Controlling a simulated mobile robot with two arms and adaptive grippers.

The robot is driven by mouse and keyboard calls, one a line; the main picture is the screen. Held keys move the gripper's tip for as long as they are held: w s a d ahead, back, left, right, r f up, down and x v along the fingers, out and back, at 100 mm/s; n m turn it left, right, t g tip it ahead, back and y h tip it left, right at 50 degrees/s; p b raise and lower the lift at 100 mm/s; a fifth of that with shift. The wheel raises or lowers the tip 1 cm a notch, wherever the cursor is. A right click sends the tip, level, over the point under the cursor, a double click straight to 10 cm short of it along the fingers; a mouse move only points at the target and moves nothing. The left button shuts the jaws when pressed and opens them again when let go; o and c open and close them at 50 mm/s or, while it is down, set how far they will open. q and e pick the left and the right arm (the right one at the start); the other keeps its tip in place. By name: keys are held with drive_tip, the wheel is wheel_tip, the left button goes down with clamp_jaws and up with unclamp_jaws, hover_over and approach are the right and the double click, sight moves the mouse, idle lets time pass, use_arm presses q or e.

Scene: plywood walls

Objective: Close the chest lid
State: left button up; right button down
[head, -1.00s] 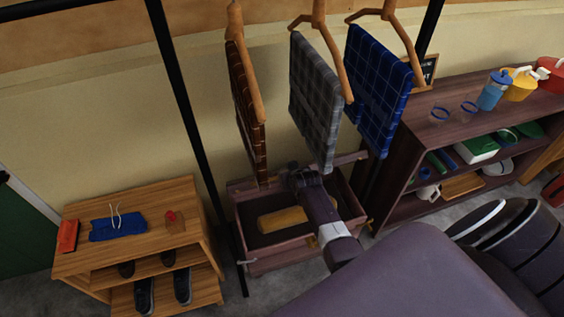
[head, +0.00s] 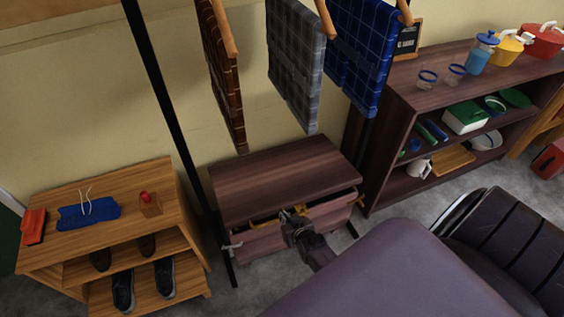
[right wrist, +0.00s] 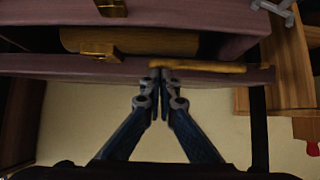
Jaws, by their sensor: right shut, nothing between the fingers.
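The dark wooden chest (head: 262,244) stands on the floor below the hanging cloths. Its lid (head: 280,172) is lowered over the box, but a gap shows along the front. A yellow object (head: 262,222) is visible inside through the gap. In the right wrist view the gap shows the same yellow object (right wrist: 150,41), with a brass latch piece (right wrist: 98,51) on the lid edge. My right gripper (head: 292,216) is shut and empty at the front lid edge; its fingertips (right wrist: 160,74) appear close to it, though contact is unclear. My left gripper is not in view.
A low wooden shoe shelf (head: 165,228) stands left of the chest. A dark shelf unit (head: 385,130) with dishes stands on the right. A black rack post (head: 165,95) rises beside the chest, and cloths (head: 296,80) hang above it.

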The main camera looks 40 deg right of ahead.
drive_tip(key=f, duration=0.1)
drive_tip(key=f+b, duration=0.1)
drive_tip(key=f, duration=0.1)
drive_tip(key=shift+s+a+f, duration=0.1)
drive_tip(key=shift+s+f, duration=0.05)
drive_tip(key=shift+s, duration=0.25)
